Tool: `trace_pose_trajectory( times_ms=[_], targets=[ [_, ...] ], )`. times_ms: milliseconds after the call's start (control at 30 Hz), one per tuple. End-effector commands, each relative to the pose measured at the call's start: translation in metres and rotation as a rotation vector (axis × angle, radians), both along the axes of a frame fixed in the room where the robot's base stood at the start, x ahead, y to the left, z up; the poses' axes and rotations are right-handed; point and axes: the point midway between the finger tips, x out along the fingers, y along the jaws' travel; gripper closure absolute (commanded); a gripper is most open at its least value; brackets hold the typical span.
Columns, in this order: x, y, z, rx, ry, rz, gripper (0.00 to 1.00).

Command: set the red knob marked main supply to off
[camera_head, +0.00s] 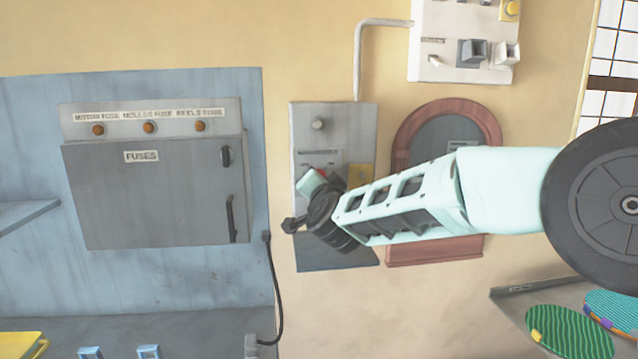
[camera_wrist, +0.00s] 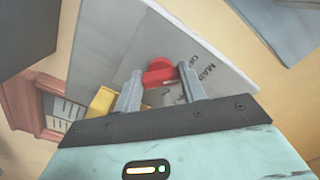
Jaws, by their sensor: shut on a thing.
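The red knob (camera_wrist: 160,73) sits on the grey switch panel, with lettering that reads in part "MAIN" beside it in the wrist view. My gripper (camera_wrist: 160,86) has one finger on each side of the knob and is shut on it. In the head view the grey panel (camera_head: 335,125) is on the wall, and a bit of the red knob (camera_head: 322,172) shows past my gripper (camera_head: 312,185). Which way the knob points cannot be told.
A yellow part (camera_wrist: 103,102) is on the panel close beside my fingers. A grey fuse box (camera_head: 150,190) hangs to the left. A wood-framed arched panel (camera_head: 485,118) is to the right, behind my arm. A white box (camera_head: 430,70) is above.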

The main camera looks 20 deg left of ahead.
Motion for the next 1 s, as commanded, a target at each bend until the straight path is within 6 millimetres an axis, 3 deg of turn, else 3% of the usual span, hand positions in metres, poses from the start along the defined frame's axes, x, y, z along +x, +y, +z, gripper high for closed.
trace_pose_trajectory(
  times_ms=[267,300,367,767,1000],
  targets=[
    [-0.001,0.0,-0.002,-0.005,0.001,0.002,0.82],
    [-0.001,0.0,-0.002,-0.005,0.001,0.002,0.51],
    [0.0,0.0,-0.002,-0.004,0.001,0.001,0.37],
    [-0.005,-0.003,-0.002,-0.002,0.0,0.001,0.37],
    [-0.034,-0.02,-0.003,-0.002,0.0,0.002,0.37]
  ],
)
